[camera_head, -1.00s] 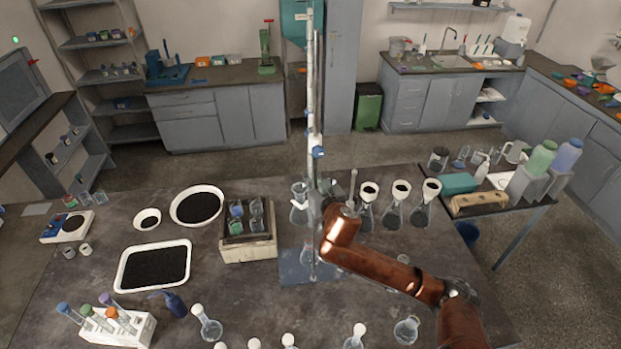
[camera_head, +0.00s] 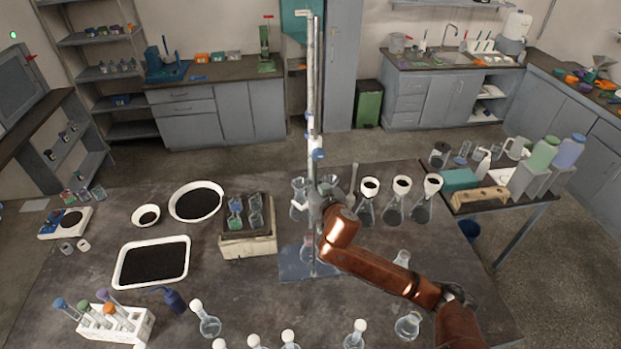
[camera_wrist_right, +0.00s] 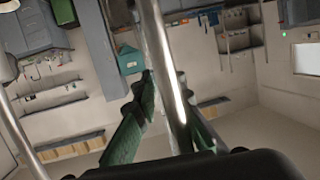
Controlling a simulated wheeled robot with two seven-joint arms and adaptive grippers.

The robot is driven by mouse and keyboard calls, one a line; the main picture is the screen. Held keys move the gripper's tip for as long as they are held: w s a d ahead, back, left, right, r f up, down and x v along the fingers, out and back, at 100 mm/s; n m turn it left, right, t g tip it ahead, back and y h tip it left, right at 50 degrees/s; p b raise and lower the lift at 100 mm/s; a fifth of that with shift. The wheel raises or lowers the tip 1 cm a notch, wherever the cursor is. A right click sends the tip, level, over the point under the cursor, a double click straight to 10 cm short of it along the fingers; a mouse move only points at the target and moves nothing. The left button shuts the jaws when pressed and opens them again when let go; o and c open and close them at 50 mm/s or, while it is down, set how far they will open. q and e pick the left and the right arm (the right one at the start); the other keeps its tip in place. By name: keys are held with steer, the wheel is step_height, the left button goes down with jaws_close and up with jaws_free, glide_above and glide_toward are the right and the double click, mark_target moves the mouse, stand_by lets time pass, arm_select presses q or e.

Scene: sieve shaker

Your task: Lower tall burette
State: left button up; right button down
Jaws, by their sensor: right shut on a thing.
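The tall burette (camera_head: 310,75) is a pale, narrow upright tube with blue fittings. It stands beside the thin rod of a stand whose flat blue-grey base (camera_head: 293,268) rests on the dark bench. A flask (camera_head: 306,250) stands on that base, partly hidden by the upright parts. My right gripper (camera_head: 325,188) is at the lower part of the burette, coming from the right. In the right wrist view, the green fingers (camera_wrist_right: 168,115) are shut around a shiny upright tube, which I take to be the burette. The exact contact is hard to see. My left gripper is not in view.
Several flasks with white funnels (camera_head: 402,184) stand just right of the gripper. A sieve shaker box (camera_head: 248,246) is to the left of the base. Dark-filled trays (camera_head: 153,263), a test-tube rack (camera_head: 115,328) and stoppered flasks (camera_head: 207,322) take up the left and front bench.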

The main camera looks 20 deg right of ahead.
steer(key=shift+f+b, duration=1.15)
steer(key=shift+f, duration=1)
steer(key=c, duration=1.9)
jaws_free()
steer(key=shift+r, duration=0.1)
steer(key=s+r+p, duration=0.3)
steer(key=p, duration=0.1)
steer(key=s+r+p, duration=0.3)
steer(key=s+p, duration=0.1)
steer(key=s+a+r+p, duration=0.1)
steer(key=s+r+p, duration=0.2)
steer(key=p, duration=0.1)
steer(key=shift+s+r, duration=0.35)
